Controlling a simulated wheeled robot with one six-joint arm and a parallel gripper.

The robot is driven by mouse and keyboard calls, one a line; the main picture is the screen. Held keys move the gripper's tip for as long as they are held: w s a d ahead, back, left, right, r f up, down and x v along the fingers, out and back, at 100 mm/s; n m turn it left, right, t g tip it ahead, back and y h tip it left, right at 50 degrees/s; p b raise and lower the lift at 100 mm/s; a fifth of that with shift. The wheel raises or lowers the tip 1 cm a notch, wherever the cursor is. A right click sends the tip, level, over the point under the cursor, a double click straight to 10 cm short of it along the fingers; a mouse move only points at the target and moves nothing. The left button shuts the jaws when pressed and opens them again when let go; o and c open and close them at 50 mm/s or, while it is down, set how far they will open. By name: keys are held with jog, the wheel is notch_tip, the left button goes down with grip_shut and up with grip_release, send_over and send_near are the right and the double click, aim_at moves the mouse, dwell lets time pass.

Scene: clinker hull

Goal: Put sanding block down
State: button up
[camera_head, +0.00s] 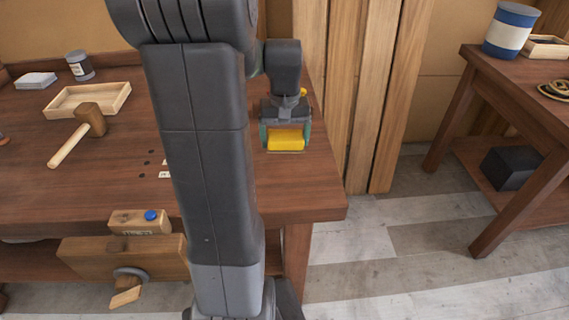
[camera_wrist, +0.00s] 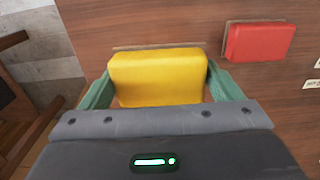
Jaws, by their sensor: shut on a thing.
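A yellow sanding block (camera_head: 286,141) is between the fingers of my gripper (camera_head: 285,132) over the right part of the wooden workbench (camera_head: 315,190). In the wrist view the yellow block (camera_wrist: 158,76) fills the space between the two green fingers, and my gripper (camera_wrist: 160,88) is shut on it. A thin pale edge shows along the block's far side. The block is at or close to the bench top; I cannot tell whether it touches.
A red block (camera_wrist: 259,42) lies on the bench to the right in the wrist view. A mallet (camera_head: 85,125), a wooden tray (camera_head: 62,104) and a jar (camera_head: 79,66) stand on the left. A vise (camera_head: 125,255) is at the front. Upright planks (camera_head: 365,90) stand beyond the bench's right edge.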

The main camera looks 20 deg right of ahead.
aim_at(285, 169)
notch_tip(285, 169, down, 8)
jog(key=shift+r, duration=0.15)
dwell(0.4)
jog(key=shift+f, duration=0.2)
jog(key=o, duration=1.1)
jog(key=r, duration=1.4)
jog(key=shift+a, duration=0.2)
jog(key=shift+f, duration=0.1)
jog(key=f, duration=1.3)
jog(key=shift+d+f, duration=0.2)
jog(key=shift+f, duration=0.2)
